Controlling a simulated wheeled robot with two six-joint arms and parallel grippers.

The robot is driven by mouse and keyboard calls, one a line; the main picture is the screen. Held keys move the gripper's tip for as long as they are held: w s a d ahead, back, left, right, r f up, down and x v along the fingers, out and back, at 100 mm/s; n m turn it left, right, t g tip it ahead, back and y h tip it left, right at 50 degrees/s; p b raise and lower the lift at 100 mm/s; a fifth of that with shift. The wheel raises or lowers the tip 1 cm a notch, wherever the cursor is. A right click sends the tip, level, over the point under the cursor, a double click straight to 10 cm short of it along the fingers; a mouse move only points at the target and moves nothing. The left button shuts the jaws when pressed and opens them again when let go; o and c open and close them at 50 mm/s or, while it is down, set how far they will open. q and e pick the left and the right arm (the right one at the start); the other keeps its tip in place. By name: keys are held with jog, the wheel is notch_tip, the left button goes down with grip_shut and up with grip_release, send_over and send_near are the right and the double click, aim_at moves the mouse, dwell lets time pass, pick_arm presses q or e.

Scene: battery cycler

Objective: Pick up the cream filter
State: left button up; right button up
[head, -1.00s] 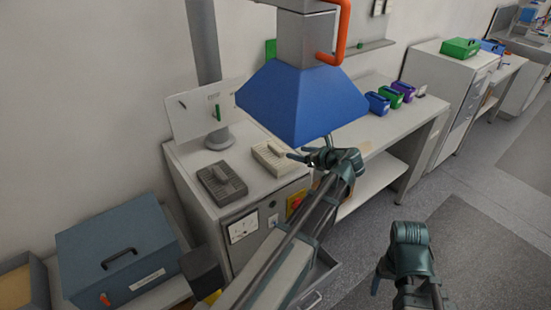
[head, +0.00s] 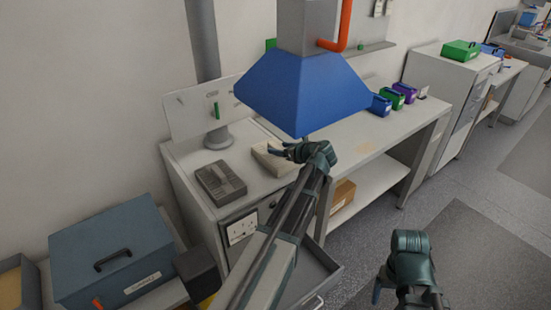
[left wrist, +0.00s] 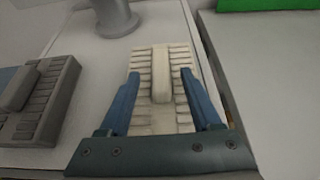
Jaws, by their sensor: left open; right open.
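The cream filter (head: 262,161) is a slatted block with a raised central bar, lying on top of the grey cabinet. My left gripper (head: 275,151) is over it in the head view and hides part of it. In the left wrist view, the filter (left wrist: 161,115) lies ahead, and the open fingers of my left gripper (left wrist: 157,78) are on either side of its raised bar, with gaps on both sides. I cannot tell how high the fingertips are above it. My right gripper (head: 377,292) is low at the right, away from the cabinet.
A dark grey filter (head: 221,183) lies left of the cream one, also in the left wrist view (left wrist: 35,100). A blue hood (head: 303,92) hangs above. An open drawer (head: 310,275) juts from the cabinet front.

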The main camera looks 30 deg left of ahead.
pick_arm(q)
jog(key=shift+x, duration=1)
jog(key=shift+d, duration=0.1)
grip_shut()
